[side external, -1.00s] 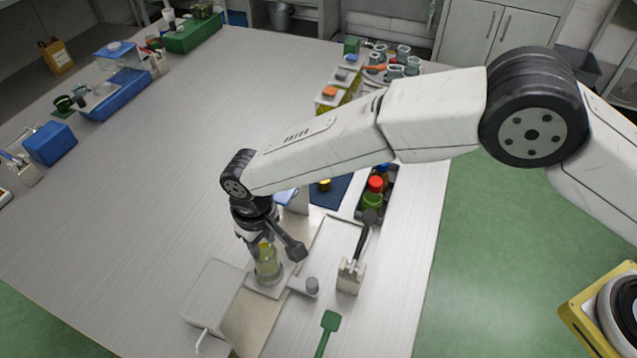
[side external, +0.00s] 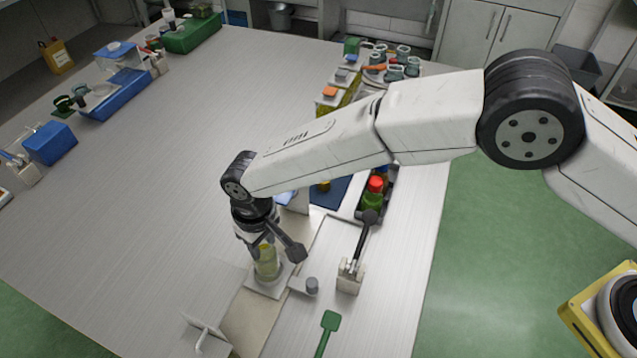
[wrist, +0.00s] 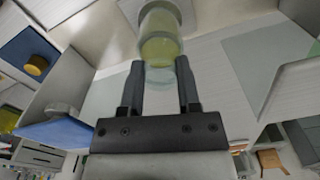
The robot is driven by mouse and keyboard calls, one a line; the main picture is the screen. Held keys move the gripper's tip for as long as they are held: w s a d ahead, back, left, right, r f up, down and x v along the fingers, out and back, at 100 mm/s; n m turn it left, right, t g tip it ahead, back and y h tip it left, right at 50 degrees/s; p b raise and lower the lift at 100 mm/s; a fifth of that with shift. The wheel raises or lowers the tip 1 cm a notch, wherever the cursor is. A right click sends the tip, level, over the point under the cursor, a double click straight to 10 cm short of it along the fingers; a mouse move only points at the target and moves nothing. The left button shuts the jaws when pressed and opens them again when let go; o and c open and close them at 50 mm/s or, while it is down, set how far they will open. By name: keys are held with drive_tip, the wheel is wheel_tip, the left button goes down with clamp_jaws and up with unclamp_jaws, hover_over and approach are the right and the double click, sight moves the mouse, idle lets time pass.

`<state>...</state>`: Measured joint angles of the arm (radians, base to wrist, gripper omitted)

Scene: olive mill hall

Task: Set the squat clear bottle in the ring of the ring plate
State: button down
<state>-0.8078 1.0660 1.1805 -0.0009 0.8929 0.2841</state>
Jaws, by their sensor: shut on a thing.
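The squat clear bottle (side external: 267,264) holds yellow-green liquid and stands about upright. My gripper (side external: 266,246) is shut on it from above. In the wrist view the bottle (wrist: 158,48) lies between the two dark fingers (wrist: 160,68). The ring plate (side external: 264,291) is a pale square plate directly under the bottle in the side view. The bottle's base is at or very close to the plate. The ring is hard to make out, and I cannot tell whether the base is inside it or touching the plate.
Right of the plate are a grey knob (side external: 312,286), a black-handled tool in a white holder (side external: 350,279) and a green scraper (side external: 329,321). A red-capped green bottle (side external: 374,199) stands in a dark crate behind.

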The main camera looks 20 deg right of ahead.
drive_tip(key=shift+f, duration=1.1)
idle(0.6)
unclamp_jaws()
idle(0.4)
drive_tip(key=shift+r, duration=4)
